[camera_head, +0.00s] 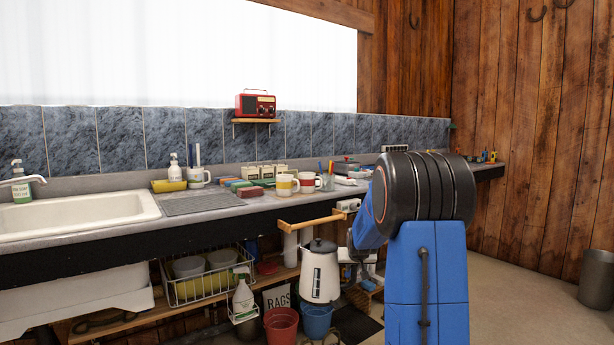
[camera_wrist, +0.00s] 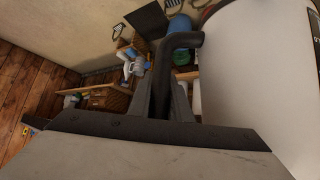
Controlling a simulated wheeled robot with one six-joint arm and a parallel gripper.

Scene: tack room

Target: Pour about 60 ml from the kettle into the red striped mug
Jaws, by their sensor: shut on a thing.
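The white kettle (camera_head: 320,274) with a dark lid hangs upright in front of the counter's edge, its top lower in the picture than the worktop. In the wrist view its white body (camera_wrist: 262,70) fills the right side, and its black handle (camera_wrist: 182,42) runs down between the fingers. The red striped mug (camera_head: 307,183) stands upright on the counter, above and behind the kettle in the picture. Its inside cannot be seen.
A yellow-banded mug (camera_head: 286,186) stands just left of the red striped one. A glass with pens (camera_head: 327,181) is to its right. A wooden rail (camera_head: 312,223) juts from the counter front above the kettle. Red (camera_head: 281,324) and blue (camera_head: 317,319) buckets are below.

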